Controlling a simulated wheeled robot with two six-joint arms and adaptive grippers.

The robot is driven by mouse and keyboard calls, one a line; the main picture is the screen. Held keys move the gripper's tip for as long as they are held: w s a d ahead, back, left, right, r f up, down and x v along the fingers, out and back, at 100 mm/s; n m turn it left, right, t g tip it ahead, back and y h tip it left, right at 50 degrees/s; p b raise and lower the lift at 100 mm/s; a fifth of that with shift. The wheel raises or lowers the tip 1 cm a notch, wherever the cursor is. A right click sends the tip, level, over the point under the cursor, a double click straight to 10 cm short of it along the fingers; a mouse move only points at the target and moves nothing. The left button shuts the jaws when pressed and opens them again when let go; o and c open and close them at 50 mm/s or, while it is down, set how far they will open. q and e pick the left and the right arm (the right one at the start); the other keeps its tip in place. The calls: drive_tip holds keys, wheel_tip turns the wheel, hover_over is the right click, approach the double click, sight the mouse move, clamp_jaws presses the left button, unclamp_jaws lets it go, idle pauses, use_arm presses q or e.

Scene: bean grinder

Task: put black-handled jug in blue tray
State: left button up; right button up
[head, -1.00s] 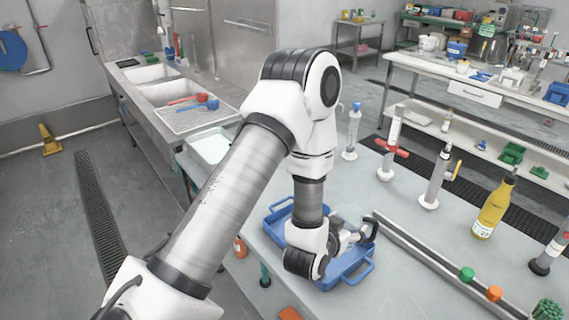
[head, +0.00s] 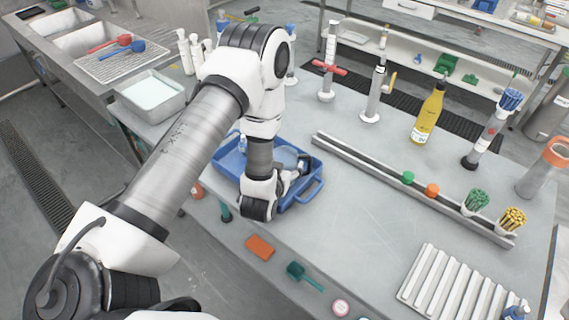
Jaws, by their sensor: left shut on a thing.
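The blue tray (head: 315,192) lies near the left edge of the grey table, with its handles and part of its rim showing. My left gripper (head: 297,178) reaches down over the tray and is shut on the black-handled jug. The clear jug (head: 287,156) is within the tray's outline, its black handle (head: 314,165) towards the right. My arm and gripper hide part of the jug and tray. I cannot tell whether the jug's base touches the tray floor. My right gripper is not in view.
A metal rail (head: 370,170) runs right of the tray, with a green and an orange cap on it. A yellow bottle (head: 428,115) and stands are behind. An orange block (head: 260,247) and a green scoop (head: 304,275) lie in front.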

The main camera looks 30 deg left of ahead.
use_arm(q)
drive_tip(key=o, duration=1.2)
drive_tip(key=shift+f, duration=0.1)
drive_tip(key=shift+c, duration=0.2)
